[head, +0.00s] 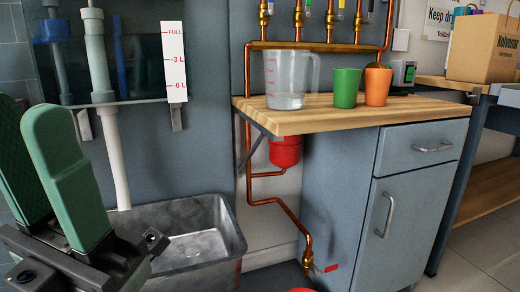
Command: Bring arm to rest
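My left gripper (32,118) shows at the left edge of the head view, with two green finger pads pointing up. The pads stand apart at their base with nothing seen between them, so it looks open and empty. It is in front of the wall and to the left of the grey metal sink (190,245), apart from the counter. My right gripper is not in view.
A wooden counter (420,105) bears a clear jug (290,78) with some water, a green cup (345,87) and an orange cup (377,86). Copper pipes (280,205), a red vessel (285,152) and a blue-grey cabinet (420,190) are below. Floor shows at lower right.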

